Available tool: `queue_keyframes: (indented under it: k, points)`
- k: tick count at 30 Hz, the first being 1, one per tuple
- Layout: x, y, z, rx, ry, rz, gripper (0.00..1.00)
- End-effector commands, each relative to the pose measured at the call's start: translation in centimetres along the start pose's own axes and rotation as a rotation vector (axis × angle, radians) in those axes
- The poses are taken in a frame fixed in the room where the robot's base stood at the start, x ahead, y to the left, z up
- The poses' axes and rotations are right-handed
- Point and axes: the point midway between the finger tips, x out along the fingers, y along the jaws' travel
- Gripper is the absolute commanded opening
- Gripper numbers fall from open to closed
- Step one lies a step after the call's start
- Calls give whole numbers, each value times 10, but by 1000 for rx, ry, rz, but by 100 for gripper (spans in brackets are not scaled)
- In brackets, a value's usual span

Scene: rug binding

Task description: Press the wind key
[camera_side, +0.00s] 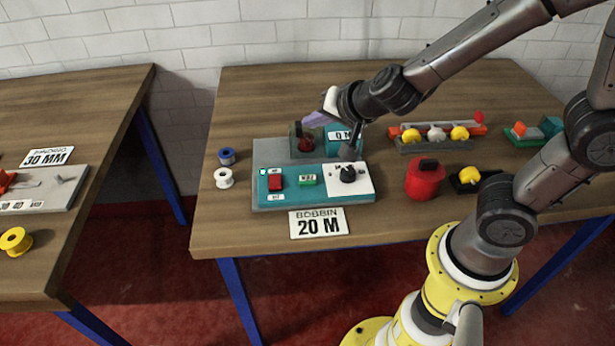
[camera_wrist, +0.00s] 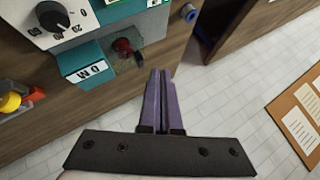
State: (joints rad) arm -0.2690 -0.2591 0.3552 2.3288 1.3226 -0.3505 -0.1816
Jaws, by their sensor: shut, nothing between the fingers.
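A teal control panel (camera_side: 291,198) on a grey base carries a green key (camera_side: 307,180) with a small label, a red key (camera_side: 275,183) and a black dial (camera_side: 347,174) on a white plate. The labels are too small to read surely, so I cannot tell which key is the wind key. My gripper (camera_side: 306,119) has purple fingers, shut and empty, above and behind the panel near a red-topped part (camera_side: 305,143). In the wrist view my gripper (camera_wrist: 160,72) points toward the table edge, with the dial (camera_wrist: 52,17) at upper left. The keys are mostly out of that view.
A teal display (camera_side: 341,136) reading "0 M" stands behind the panel. Blue (camera_side: 227,156) and white (camera_side: 223,177) spools stand left. A red canister (camera_side: 425,179) and a yellow-topped button box (camera_side: 468,179) stand right. A "BOBBIN 20 M" card (camera_side: 318,223) lies in front.

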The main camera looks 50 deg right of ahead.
Motion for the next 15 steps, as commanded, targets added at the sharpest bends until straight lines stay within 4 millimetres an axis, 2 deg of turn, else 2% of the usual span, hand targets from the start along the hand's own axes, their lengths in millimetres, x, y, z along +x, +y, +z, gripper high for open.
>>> queue_keyframes:
  k: [3, 6, 15]
  points:
    - [9, 6, 19, -29, -37, 30, 0]
    - [12, 7, 26, -43, -51, 36, 0]
    - [11, 6, 27, -47, -54, 31, 0]
